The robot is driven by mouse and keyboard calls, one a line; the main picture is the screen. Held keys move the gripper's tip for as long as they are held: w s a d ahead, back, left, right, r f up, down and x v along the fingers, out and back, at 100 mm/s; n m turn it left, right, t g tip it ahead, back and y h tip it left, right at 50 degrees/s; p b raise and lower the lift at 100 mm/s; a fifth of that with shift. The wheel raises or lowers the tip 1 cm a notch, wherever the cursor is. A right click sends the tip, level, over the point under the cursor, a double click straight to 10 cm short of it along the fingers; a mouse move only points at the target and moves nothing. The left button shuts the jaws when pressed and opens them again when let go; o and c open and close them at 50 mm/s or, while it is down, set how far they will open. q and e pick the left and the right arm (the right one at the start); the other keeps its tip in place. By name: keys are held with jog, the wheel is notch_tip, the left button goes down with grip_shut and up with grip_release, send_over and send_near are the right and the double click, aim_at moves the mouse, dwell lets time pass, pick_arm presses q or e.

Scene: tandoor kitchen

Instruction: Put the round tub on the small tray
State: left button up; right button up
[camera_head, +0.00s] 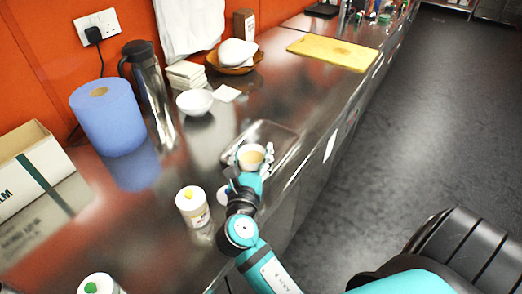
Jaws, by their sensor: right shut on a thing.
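The round tub (251,157) is a small pale tub with a tan top. My right gripper (250,164) is shut on it, with the arm coming in from below. The small tray (284,136) is a shallow metal tray near the counter's front edge. The tub appears over the tray's near part; I cannot tell whether it touches the tray. The gripper and tub hide part of the tray. My left gripper is not in view.
On the steel counter, a white container with a yellow cap (192,207) stands left of my right arm. A white bowl (194,103), a steel jug (152,95) and a blue paper roll (108,120) stand farther back. A yellow cutting board (333,53) lies beyond the tray.

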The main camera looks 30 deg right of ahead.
aim_at(253, 146)
jog(key=x, duration=0.3)
jog(key=shift+w+f, duration=0.15)
jog(key=shift+w, duration=0.05)
jog(key=w+d+f, duration=0.1)
jog(key=w+d, duration=0.2)
jog(key=w+d+f+p, duration=0.1)
jog(key=w+d+f, duration=0.1)
jog(key=w+d, duration=0.1)
jog(key=w+d+f, duration=0.1)
jog(key=w+d, duration=0.2)
jog(key=w, duration=0.1)
jog(key=shift+d+f, duration=0.2)
jog(key=shift+f, duration=0.35)
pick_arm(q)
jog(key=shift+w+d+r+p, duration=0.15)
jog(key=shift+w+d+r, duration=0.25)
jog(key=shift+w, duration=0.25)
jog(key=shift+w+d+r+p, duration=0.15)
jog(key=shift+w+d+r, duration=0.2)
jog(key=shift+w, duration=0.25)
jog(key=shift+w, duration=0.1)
